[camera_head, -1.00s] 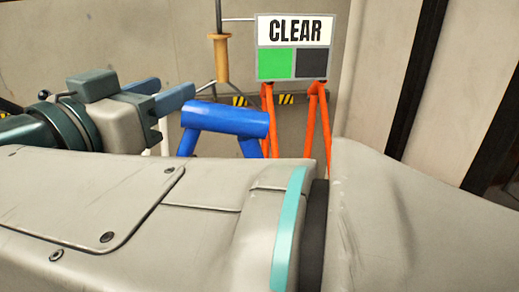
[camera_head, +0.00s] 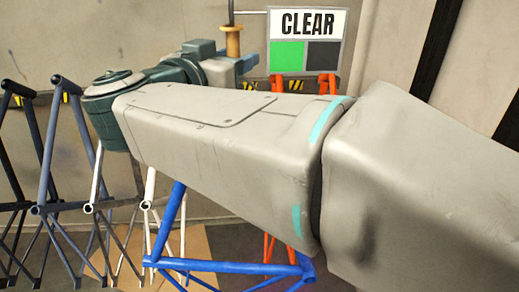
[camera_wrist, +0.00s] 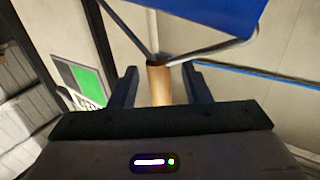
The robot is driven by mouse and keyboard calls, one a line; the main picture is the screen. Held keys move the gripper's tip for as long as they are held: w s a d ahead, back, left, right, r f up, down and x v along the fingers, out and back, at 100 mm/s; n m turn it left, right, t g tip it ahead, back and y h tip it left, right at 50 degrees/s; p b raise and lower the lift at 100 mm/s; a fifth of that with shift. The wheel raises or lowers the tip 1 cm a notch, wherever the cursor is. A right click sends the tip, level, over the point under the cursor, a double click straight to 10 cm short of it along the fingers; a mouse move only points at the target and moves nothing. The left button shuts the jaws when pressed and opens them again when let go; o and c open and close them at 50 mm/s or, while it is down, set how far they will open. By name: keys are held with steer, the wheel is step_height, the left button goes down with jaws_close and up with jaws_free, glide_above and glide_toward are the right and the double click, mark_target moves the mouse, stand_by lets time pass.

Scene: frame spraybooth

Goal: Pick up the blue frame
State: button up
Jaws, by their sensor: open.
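The blue frame (camera_head: 225,267) stands low at the centre in the head view, its upper part hidden behind my arm. In the head view my gripper (camera_head: 247,62) shows partly beyond my arm, near the brown cylinder and apart from the visible blue tubes.
A dark frame (camera_head: 12,180), a grey-blue frame (camera_head: 46,150) and white tubes (camera_head: 97,180) stand to the left. Orange tubes (camera_head: 284,83) stand behind. A CLEAR sign (camera_head: 307,40) with a green panel hangs at the back.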

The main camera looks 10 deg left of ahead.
steer(key=shift+w+d, duration=0.1)
steer(key=shift+w, duration=0.1)
jaws_close()
stand_by(1.2)
steer(key=shift+r, duration=0.2)
